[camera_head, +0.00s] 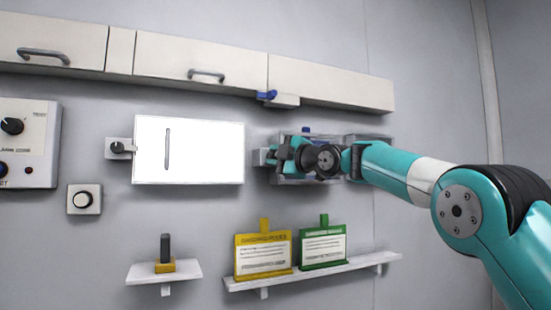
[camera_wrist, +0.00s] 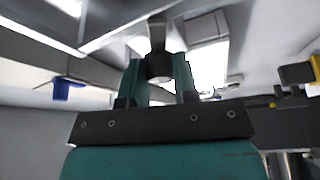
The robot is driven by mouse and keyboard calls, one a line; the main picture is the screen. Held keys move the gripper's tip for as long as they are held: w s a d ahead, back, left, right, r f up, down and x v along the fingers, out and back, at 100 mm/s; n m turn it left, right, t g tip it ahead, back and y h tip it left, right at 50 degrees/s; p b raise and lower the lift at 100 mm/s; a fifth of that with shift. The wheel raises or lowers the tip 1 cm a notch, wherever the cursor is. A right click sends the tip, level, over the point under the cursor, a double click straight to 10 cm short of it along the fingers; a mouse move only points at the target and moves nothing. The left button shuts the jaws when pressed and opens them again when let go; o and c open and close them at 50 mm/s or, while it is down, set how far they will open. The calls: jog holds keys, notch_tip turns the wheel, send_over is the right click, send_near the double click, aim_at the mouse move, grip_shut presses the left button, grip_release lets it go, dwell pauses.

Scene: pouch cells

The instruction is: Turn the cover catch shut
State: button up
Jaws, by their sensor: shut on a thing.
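My gripper (camera_head: 268,156) is in front of a grey wall-mounted box (camera_head: 292,178), just right of the bright white panel (camera_head: 205,150). In the wrist view its two teal fingers (camera_wrist: 160,80) are closed on a dark grey catch handle (camera_wrist: 157,35), with one finger on each side of it. The handle's lower end shows between the fingers and its narrow part extends beyond them. In the head view my gripper and wrist hide the catch and much of the box.
A dark knob on a grey plate (camera_head: 118,149) is at the white panel's left edge. A blue lever (camera_head: 266,96) is above the box under the cabinets (camera_head: 215,62). Below, a shelf (camera_head: 340,266) bears yellow (camera_head: 263,255) and green (camera_head: 322,248) signs.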

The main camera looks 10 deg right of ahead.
jog(key=n, duration=0.2)
jog(key=n+g+h+p, duration=0.1)
jog(key=n, duration=0.1)
jog(key=shift+r+n+g, duration=0.1)
jog(key=shift+n+g, duration=0.2)
dwell(0.3)
jog(key=o, duration=0.9)
jog(key=b+v, duration=0.8)
jog(key=v, duration=0.9)
jog(key=shift+s+d+r+b, duration=0.1)
jog(key=shift+s+b, duration=0.1)
jog(key=shift+b, duration=0.2)
